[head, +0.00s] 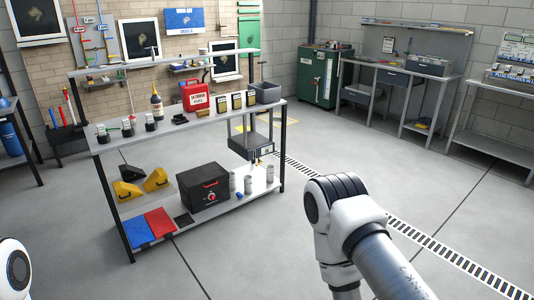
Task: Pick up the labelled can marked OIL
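No can with a readable OIL mark shows; the labels are too small to read. A red can with a white label (196,97) stands on the middle shelf of the grey workbench (210,124). A dark bottle with a yellowish label (157,106) stands to its left. Three small dark labelled containers (223,104) stand to its right. Several dark jars with pale labels (127,128) stand at the shelf's left end. My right arm comes in at the bottom middle and a piece of my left arm shows at the bottom left. Neither gripper is in view.
The lower shelf holds a black box (204,188), yellow wedges (156,180), blue and red mats (160,221) and several grey cylinders (248,183).

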